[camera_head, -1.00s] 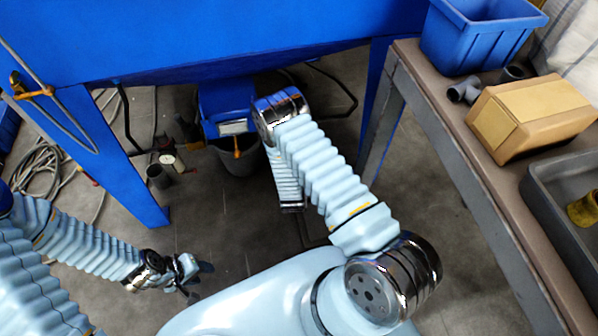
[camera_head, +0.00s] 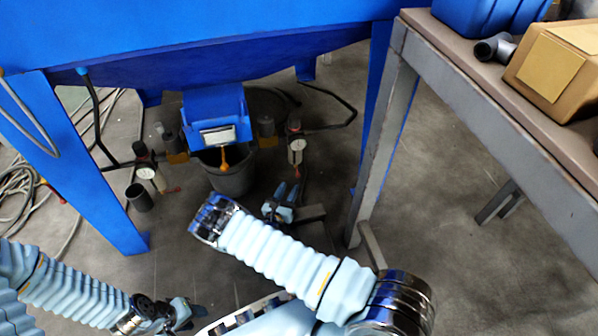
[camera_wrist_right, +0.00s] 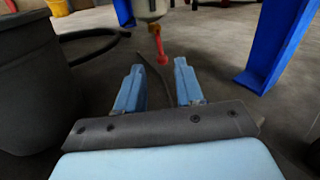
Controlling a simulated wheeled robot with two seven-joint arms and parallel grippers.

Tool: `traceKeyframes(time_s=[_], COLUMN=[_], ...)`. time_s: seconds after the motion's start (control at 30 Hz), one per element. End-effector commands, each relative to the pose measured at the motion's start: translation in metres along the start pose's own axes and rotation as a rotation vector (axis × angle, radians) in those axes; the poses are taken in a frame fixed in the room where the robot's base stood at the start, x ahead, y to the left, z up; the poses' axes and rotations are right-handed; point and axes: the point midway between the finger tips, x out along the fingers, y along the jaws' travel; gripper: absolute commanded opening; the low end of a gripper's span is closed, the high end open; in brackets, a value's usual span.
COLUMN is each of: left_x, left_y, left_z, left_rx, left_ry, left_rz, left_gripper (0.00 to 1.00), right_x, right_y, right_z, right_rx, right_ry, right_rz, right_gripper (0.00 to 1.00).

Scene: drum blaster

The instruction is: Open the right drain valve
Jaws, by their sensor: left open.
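The right drain unit hangs under the blue machine, with a pale round gauge or bowl (camera_head: 297,146) in the head view. In the right wrist view its pale bowl (camera_wrist_right: 150,8) is at the top, with a red valve handle (camera_wrist_right: 161,50) pointing down below it. My right gripper (camera_head: 288,188) is below and in front of this unit. In the right wrist view my right gripper (camera_wrist_right: 159,66) is open and empty, with the red handle ahead, in line with the gap between its fingers. My left gripper (camera_head: 190,315) is open and low at the left, away from the machine.
A dark bucket (camera_head: 228,176) stands under the blue chute, left of my right gripper; it also shows in the right wrist view (camera_wrist_right: 35,85). A blue leg (camera_wrist_right: 272,45) stands to the right. A bench (camera_head: 500,110) is at the right. A similar left unit (camera_head: 147,173) hangs left.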

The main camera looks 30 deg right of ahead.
Motion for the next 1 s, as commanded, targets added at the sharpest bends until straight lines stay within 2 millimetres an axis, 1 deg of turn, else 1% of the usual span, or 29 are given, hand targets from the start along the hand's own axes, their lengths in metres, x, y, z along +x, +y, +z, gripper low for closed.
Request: traceKeyframes(time_s=[0.03,0.1,0.3,0.4,0.5,0.63,0.9,0.97,1.0], left_x=[0.004,0.007,0.016,0.019,0.021,0.022,0.022,0.022,0.022], left_y=[-0.002,-0.003,-0.006,-0.007,-0.008,-0.009,-0.008,-0.008,-0.008], left_z=[0.0,0.0,0.0,0.0,-0.001,-0.001,-0.001,-0.001,-0.001], left_rx=[0.0,0.0,-0.001,-0.001,-0.001,-0.001,-0.001,-0.001,-0.001], left_ry=[0.001,0.001,0.003,0.004,0.005,0.006,0.006,0.006,0.006], left_rz=[0.0,0.0,0.0,-0.001,-0.001,-0.001,-0.001,-0.001,-0.001], left_gripper=[0.43,0.43,0.43,0.43,0.43,0.43,0.43,0.43,0.43], right_x=[0.012,0.029,0.074,0.091,0.102,0.11,0.111,0.111,0.11], right_y=[0.0,-0.001,0.0,0.0,0.0,0.0,0.0,0.0,0.0], right_z=[-0.002,-0.002,-0.003,-0.003,-0.002,-0.001,0.0,0.0,0.0], right_rx=[0.003,0.004,0.005,0.004,0.003,0.002,0.002,0.002,0.002], right_ry=[0.0,0.0,0.001,0.001,0.002,0.002,0.002,0.002,0.002], right_rz=[-0.004,-0.004,-0.002,-0.002,0.0,0.0,0.001,0.001,0.001], right_gripper=[0.37,0.37,0.37,0.37,0.37,0.37,0.37,0.27,0.21])
